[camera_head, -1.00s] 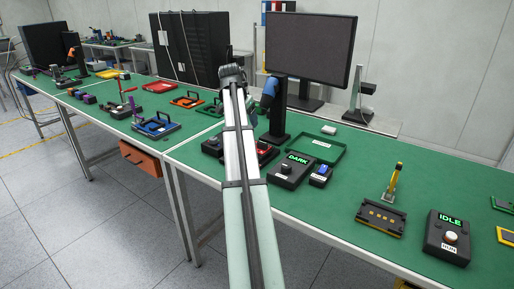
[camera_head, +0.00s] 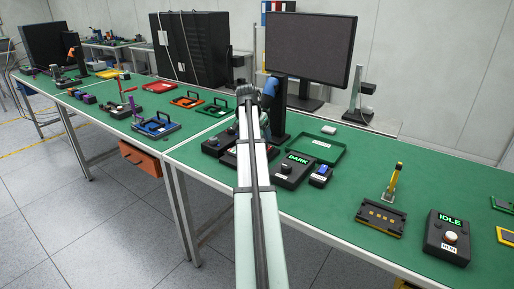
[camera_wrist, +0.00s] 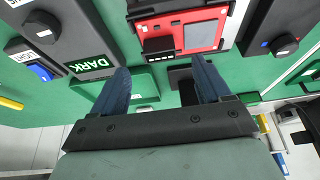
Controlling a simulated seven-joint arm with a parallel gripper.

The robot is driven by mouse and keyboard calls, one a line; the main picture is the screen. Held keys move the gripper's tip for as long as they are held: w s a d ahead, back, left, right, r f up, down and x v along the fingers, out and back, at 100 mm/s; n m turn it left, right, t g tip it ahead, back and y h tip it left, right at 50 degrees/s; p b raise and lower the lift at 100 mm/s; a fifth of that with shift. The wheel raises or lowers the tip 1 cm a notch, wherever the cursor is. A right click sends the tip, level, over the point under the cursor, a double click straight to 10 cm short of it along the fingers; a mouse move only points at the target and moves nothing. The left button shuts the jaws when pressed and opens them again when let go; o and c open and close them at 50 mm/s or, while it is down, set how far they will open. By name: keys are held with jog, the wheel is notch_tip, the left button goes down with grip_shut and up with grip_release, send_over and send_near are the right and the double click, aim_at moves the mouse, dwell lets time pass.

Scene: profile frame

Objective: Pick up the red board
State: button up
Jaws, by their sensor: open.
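The red board (camera_wrist: 205,32) shows at the top middle of the wrist view, with a grey square and a black block on its face. It sits in a black fixture (camera_wrist: 150,8). My gripper (camera_wrist: 161,72) is open, its two blue fingers apart with nothing between them. The fingertips point toward the board's lower edge and appear apart from it. In the head view, my arm covers most of the board and its fixture, and the fingers cannot be made out.
A black box reading DARK (camera_head: 292,169) and a small blue-topped box (camera_head: 320,175) stand right of the arm. A green tray (camera_head: 330,155) and a monitor (camera_head: 309,50) are behind. An orange-black fixture (camera_head: 381,218) and an IDLE box (camera_head: 447,237) stand farther right on the green table.

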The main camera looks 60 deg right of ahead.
jog(key=shift+x, duration=2.55)
jog(key=shift+c, duration=0.3)
jog(key=c, duration=1.1)
jog(key=shift+c, duration=0.2)
notch_tip(320, 180, up, 10)
